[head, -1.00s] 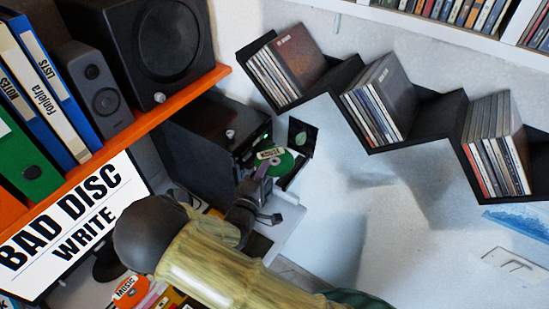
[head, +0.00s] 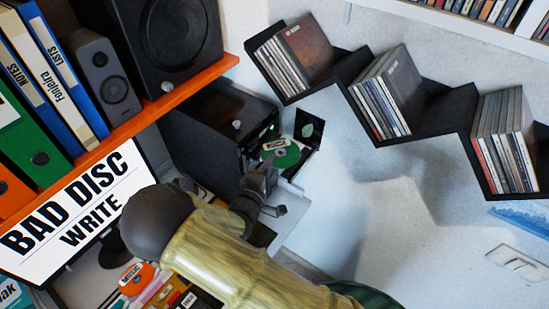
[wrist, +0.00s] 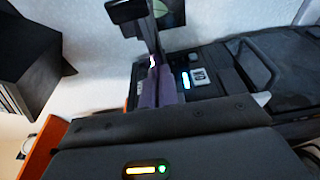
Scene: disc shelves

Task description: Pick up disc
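A green disc (head: 285,157) with a pale label lies at the open tray of a black computer case (head: 215,140) in the head view. Another disc, orange and labelled Music (head: 136,278), lies low at the left among the desk items. My gripper (head: 273,192) is just below the green disc in the head view, with its fingers apart and nothing seen between them. I cannot make out the green disc there. Whether a finger touches it is unclear.
A monitor (head: 75,210) reads "BAD DISC WRITE". An orange shelf (head: 150,115) with binders and speakers runs above it. A black zigzag shelf (head: 430,125) holding cases hangs on the wall.

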